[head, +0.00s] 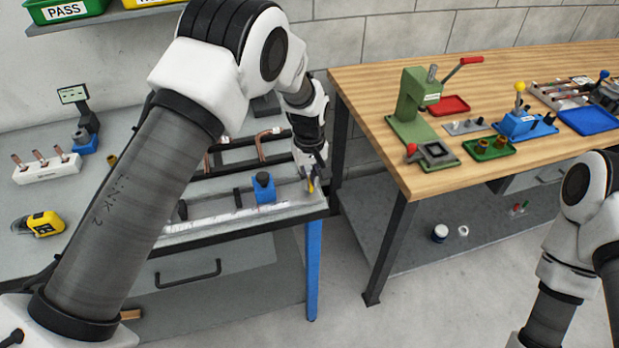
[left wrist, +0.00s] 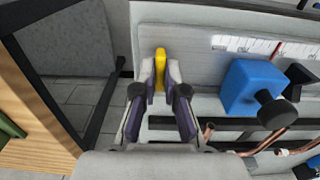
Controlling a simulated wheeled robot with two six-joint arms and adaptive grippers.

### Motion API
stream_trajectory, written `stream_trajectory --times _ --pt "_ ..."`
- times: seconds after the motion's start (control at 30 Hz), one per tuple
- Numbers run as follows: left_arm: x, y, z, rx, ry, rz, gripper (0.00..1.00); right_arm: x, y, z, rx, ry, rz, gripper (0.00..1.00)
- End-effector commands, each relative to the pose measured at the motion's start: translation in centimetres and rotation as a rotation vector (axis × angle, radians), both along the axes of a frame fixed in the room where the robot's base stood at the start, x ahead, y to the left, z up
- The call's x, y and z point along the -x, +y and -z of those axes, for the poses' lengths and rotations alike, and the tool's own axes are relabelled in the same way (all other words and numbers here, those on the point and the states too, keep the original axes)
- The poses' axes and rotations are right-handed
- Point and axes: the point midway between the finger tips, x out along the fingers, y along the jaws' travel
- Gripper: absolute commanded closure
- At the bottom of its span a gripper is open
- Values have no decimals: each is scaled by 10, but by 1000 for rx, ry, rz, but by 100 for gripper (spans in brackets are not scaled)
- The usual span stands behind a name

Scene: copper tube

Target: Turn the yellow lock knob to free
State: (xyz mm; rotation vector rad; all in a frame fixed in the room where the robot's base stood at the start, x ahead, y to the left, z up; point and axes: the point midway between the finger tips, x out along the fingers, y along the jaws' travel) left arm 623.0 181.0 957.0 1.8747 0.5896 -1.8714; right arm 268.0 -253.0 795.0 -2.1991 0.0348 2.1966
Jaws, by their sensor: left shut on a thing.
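The yellow lock knob (left wrist: 160,62) shows between the fingertips of my left gripper (left wrist: 160,72) in the left wrist view. The fingers are shut on it. In the head view the left gripper (head: 311,178) is at the right end of the grey bench, with a bit of the yellow knob (head: 310,186) showing at its tip. The rest of the knob is hidden by the fingers. My right arm is at the right edge of the head view, and its gripper is out of view.
A blue block with a black knob (head: 264,190) stands left of the gripper, beside a white scale (head: 205,219). Copper tubes (head: 262,146) lie behind it. A wooden table (head: 400,90) with a green press (head: 413,100) stands to the right, across a floor gap.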

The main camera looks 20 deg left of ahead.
Motion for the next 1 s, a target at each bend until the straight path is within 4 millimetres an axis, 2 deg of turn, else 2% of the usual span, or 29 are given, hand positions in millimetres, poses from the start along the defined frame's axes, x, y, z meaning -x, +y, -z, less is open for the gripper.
stream_trajectory --times 0.17,0.2,0.27,0.57,0.67,0.77,1.0 --pt "4 0 4 -1 11 -2 100 0 0 1 0 0 0 60" --pt "4 0 4 -1 11 -1 83 0 0 1 0 0 0 60" --pt "3 0 4 0 11 -1 65 0 0 1 0 0 0 60" --pt "1 0 0 0 4 0 65 0 0 0 0 0 0 60" --pt "0 0 -9 0 1 0 65 0 0 0 0 0 0 60" --pt "0 0 -28 0 0 0 65 0 0 0 0 0 0 60" --pt "0 0 -89 0 2 0 65 0 0 0 0 0 0 60"
